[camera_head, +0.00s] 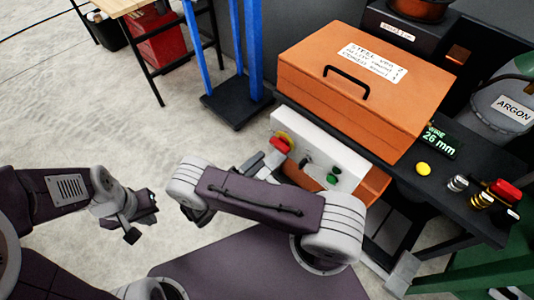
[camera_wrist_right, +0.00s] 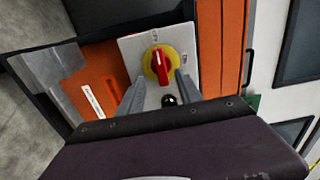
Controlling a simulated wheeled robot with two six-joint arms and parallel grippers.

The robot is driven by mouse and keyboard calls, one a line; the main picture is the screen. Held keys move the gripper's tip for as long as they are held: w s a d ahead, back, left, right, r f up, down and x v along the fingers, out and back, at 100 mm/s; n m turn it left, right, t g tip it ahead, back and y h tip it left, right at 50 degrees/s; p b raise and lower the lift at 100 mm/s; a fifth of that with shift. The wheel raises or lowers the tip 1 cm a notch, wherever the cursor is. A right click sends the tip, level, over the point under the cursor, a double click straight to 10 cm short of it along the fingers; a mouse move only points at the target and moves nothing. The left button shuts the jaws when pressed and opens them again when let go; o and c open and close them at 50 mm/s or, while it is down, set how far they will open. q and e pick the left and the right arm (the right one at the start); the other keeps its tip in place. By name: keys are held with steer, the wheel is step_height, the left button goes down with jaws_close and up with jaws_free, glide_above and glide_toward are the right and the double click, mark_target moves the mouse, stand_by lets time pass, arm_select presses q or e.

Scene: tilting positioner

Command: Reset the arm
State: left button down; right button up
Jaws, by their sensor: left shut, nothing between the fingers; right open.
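A white control panel (camera_head: 318,152) carries a red rotary switch (camera_head: 279,145) on a yellow disc at its left end. The switch also shows in the right wrist view (camera_wrist_right: 161,66), its red handle nearly upright and slightly tilted. My right gripper (camera_wrist_right: 159,78) is open, its two fingers reaching toward the switch, one on each side of it in the picture. I cannot tell whether they touch it. In the head view my right gripper (camera_head: 263,160) is beside the switch, partly hidden by my forearm. My left gripper (camera_head: 142,212) is shut and empty over the floor at the left.
An orange lidded box (camera_head: 359,85) stands on a dark bench behind the panel. Blue posts (camera_head: 254,50) rise behind. The floor at left is clear.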

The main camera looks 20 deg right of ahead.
steer(key=shift+s+a, duration=0.15)
steer(key=shift+a, duration=0.15)
